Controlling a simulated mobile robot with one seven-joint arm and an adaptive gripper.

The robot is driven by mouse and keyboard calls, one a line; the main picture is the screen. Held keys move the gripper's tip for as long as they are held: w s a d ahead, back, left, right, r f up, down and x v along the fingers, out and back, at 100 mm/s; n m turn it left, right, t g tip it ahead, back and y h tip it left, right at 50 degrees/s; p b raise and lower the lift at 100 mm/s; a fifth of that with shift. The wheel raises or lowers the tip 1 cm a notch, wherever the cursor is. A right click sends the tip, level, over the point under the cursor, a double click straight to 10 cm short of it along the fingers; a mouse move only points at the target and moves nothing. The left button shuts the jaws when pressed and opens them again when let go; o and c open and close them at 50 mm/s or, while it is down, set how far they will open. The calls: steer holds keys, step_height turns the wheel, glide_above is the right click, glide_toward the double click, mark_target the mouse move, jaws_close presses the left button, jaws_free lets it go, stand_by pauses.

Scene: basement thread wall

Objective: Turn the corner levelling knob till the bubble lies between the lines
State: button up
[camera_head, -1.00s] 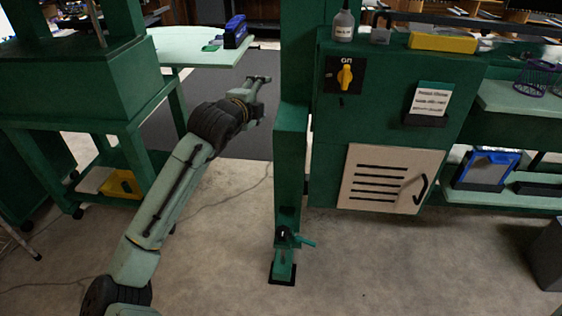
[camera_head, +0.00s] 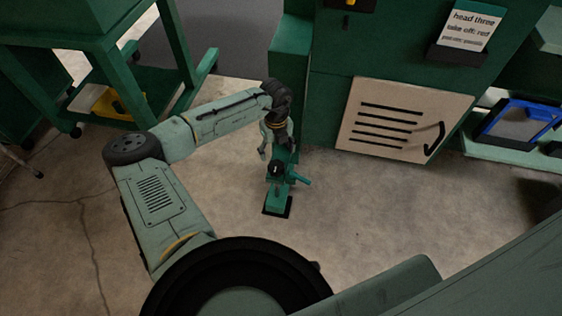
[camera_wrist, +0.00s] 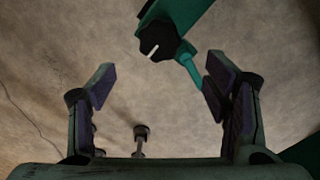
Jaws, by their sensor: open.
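The green machine's corner foot (camera_head: 277,193) stands on a black pad on the floor in the head view. A dark round knob (camera_head: 275,169) sits on it, and a teal lever (camera_head: 300,178) sticks out to the right. In the wrist view a black slotted knob (camera_wrist: 157,40) shows at the top, with the teal lever (camera_wrist: 187,62) slanting down towards the right finger; I cannot tell whether they touch. My gripper (camera_wrist: 160,82) is open and empty; in the head view it hangs just above and left of the foot (camera_head: 266,140). No bubble or lines are visible.
A green cabinet with a slotted beige panel (camera_head: 395,118) stands right of the foot. A green cart with a yellow bin (camera_head: 117,103) is at the left. In the wrist view a small dark disc on a stem (camera_wrist: 140,132) shows low down. Bare concrete surrounds the foot.

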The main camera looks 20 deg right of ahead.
mark_target(277, 167)
step_height(277, 167, down, 10)
steer(key=shift+f, duration=0.1)
stand_by(0.4)
steer(key=c, duration=1.2)
steer(key=shift+o, duration=0.2)
steer(key=shift+s+n, duration=0.1)
steer(key=shift+n, duration=0.2)
